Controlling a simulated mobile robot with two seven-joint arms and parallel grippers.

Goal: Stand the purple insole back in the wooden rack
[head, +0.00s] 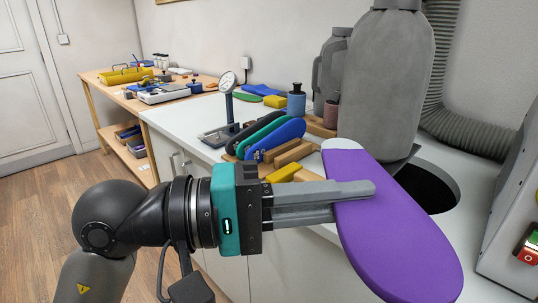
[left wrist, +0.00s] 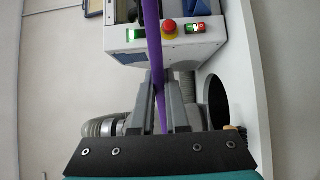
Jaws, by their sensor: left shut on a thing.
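The purple insole (head: 397,232) has a white patch at its far end. My left gripper (head: 352,190) is shut on it and holds it up in front of the counter, its broad face turned to the head camera. In the left wrist view the insole (left wrist: 153,50) shows edge-on as a thin strip between the fingers (left wrist: 158,95). The wooden rack (head: 293,153) stands on the counter, beyond my gripper and to its left. Black, green and blue insoles (head: 275,139) stand tilted in it. The near part of the rack shows bare wooden bars. My right gripper is not in view.
A grey cylinder form (head: 388,80) and a round dark hole (head: 428,187) lie behind the insole. A dial gauge on a stand (head: 228,92) is left of the rack. A yellow block (head: 285,172) lies by the rack's near side. A machine with a red button (head: 525,250) is at right.

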